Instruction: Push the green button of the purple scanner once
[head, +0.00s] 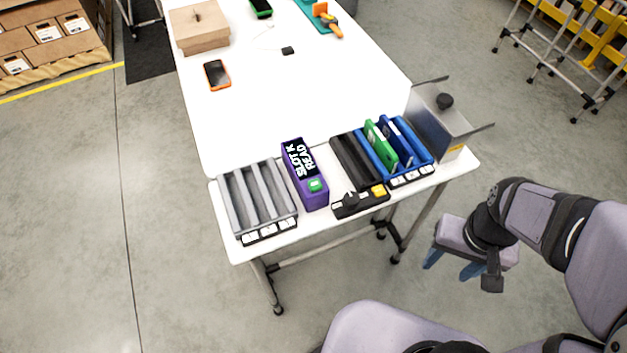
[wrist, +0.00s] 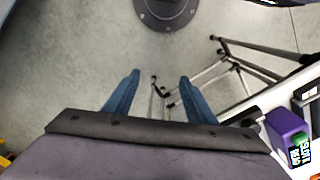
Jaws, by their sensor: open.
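The purple scanner (head: 305,173) stands on the front part of the white table, with a dark display on top reading "SLOT K READ". Its green button (head: 315,185) is on the top near the front end. In the wrist view the scanner (wrist: 282,124) shows at the right edge, with a green patch beside its display. My gripper (head: 454,268) is right of the table, off its edge, well away from the scanner. In the wrist view my gripper (wrist: 158,92) has its two blue fingers apart, with only floor and table legs between them.
A grey slotted rack (head: 231,187) stands left of the scanner. Right of it are a black rack (head: 352,160), a black device with a yellow button (head: 378,191), blue and green holders (head: 413,140) and a grey metal box (head: 437,118).

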